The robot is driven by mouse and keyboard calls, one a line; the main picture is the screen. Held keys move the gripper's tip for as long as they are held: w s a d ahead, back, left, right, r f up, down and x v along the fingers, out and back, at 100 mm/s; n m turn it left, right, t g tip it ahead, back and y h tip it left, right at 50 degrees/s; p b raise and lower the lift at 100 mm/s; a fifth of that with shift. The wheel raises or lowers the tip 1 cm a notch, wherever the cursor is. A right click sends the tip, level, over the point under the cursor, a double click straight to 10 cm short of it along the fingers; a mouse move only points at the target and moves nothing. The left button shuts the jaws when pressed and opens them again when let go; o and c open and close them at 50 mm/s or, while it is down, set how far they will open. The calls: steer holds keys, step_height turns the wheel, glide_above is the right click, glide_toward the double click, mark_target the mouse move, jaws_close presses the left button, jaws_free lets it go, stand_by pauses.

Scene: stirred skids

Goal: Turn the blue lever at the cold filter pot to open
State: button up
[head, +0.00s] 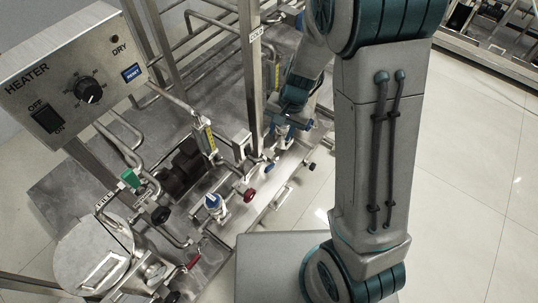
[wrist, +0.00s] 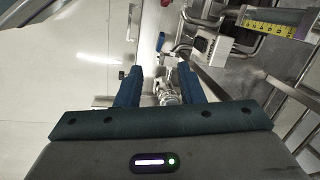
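My gripper (head: 283,134) is in the head view, low beside a steel upright, with its fingers partly hidden by the arm. In the wrist view my gripper (wrist: 158,84) has its two blue fingers apart, with nothing clamped between them. A metal pipe fitting (wrist: 167,92) shows between and beyond the fingers. In the head view a blue-topped fitting (head: 213,201) stands on the skid, left of and nearer than my gripper. I cannot tell whether it is the task's blue lever. I cannot make out the cold filter pot for certain.
A heater panel (head: 75,75) stands at the left. A green-handled valve (head: 130,178), a red knob (head: 250,194) and a round lidded vessel (head: 93,255) are nearby. A yellow scale (wrist: 272,27) and steel framing lie right in the wrist view. Bare floor (head: 465,190) lies to the right.

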steer(key=w+a+f+m+h+p, duration=0.1)
steer(key=w+a+f+m+p, duration=0.15)
steer(key=f, duration=0.45)
steer(key=h+p, duration=0.1)
glide_above(270, 166)
step_height(270, 166, down, 6)
steer(key=shift+m, duration=0.35)
step_height(270, 166, down, 15)
steer(key=b, duration=0.5)
steer(key=shift+r+b, duration=0.15)
steer(key=shift+b, duration=0.15)
jaws_close()
